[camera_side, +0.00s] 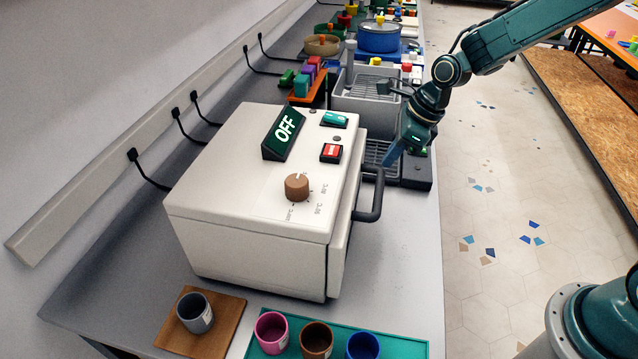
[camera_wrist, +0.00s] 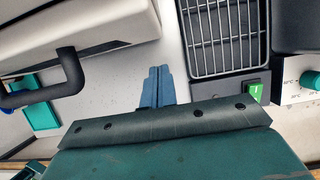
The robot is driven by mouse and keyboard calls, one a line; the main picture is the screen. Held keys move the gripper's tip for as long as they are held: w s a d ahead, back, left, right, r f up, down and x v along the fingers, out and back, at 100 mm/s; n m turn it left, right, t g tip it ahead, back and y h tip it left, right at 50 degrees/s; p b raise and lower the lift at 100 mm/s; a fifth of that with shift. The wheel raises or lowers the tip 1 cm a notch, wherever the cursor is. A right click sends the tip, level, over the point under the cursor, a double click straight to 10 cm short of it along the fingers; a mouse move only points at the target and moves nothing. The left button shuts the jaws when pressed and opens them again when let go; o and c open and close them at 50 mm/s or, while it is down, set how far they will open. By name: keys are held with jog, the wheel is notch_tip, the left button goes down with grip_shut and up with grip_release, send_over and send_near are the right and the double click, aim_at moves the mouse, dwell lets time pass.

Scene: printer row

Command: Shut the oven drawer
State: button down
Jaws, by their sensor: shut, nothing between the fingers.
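The white oven (camera_side: 260,195) stands on the grey counter in the side view. Its drawer front (camera_side: 343,240) is on the right side, with a dark bar handle (camera_side: 372,205). The drawer front stands slightly proud of the body; how far it is out is hard to tell. My gripper (camera_side: 391,156), with blue fingers, points down beside the handle's far end, apart from it or very close. In the wrist view my gripper (camera_wrist: 158,78) is shut and empty, to the right of the handle (camera_wrist: 68,75). The drawer's inside is hidden.
Cups stand on a teal tray (camera_side: 400,345) and a wooden board (camera_side: 228,325) in front. The oven display (camera_side: 285,132) reads OFF. Open floor lies to the right.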

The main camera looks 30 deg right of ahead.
jog(key=v, duration=1)
jog(key=shift+s+d+r, duration=0.1)
jog(key=shift+s, duration=0.05)
jog(key=s+d+r+n+t+h, duration=0.1)
jog(key=s+r+n, duration=0.3)
jog(key=s+n, duration=0.8)
jog(key=s+d+r+n+t+h, duration=0.1)
jog(key=s+r+n+h, duration=0.1)
jog(key=s+n, duration=1)
jog(key=shift+s+r+n, duration=0.35)
jog(key=shift+r+n, duration=0.55)
jog(key=shift+n, duration=0.6)
